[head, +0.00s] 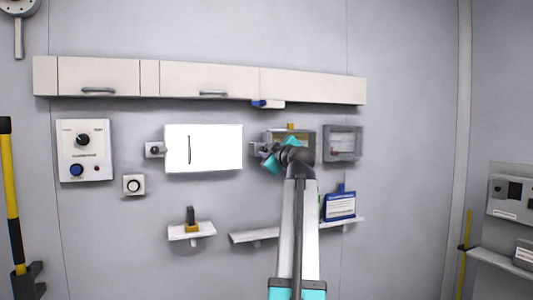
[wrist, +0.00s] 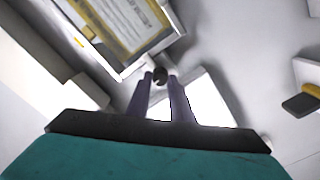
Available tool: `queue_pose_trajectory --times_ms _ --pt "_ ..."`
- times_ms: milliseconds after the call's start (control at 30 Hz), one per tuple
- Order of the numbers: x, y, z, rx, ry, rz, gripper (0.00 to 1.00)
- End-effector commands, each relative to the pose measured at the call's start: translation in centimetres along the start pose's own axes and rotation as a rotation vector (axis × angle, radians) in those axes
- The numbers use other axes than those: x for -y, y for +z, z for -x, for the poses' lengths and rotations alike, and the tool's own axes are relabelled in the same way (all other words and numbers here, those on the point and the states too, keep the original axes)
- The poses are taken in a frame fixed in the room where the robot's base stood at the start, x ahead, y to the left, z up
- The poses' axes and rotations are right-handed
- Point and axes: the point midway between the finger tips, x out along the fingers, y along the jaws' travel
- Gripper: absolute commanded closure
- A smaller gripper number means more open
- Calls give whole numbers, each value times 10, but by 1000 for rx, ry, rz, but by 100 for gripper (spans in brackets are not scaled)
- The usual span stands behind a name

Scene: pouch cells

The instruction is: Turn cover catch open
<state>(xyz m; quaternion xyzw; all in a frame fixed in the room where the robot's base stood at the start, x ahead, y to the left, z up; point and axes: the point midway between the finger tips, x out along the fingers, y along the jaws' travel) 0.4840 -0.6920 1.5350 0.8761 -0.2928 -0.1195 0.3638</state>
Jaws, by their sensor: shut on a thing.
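The covered box (head: 304,135) is on the wall right of the bright white panel, with a yellow part on top. My gripper (head: 263,152) is at its left edge, and my arm hides much of its lower part. The catch sits beside the framed edge of the box (wrist: 150,42), where a yellow-bordered printed sheet shows. The turn angle of the catch cannot be told.
The bright white panel (head: 204,148) is close on the left of my gripper. A second grey box (head: 342,143) is on the right. Cabinets (head: 210,80) run above, and small shelves (head: 192,231) stick out below. A blue and white box (head: 340,207) stands lower right.

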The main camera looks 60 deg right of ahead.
Motion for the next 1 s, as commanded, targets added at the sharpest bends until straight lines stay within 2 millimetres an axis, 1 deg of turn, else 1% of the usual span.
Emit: queue_pose_trajectory --times_ms 33,267,467,667,1000 --pt "3 0 -1 -3 -10 -3 100" --pt "2 2 -3 -3 -12 -26 100" --pt "2 3 -4 -3 -11 -94 100" --pt "2 3 -4 -2 -11 -214 100" --pt "2 2 -4 0 -11 -496 100"
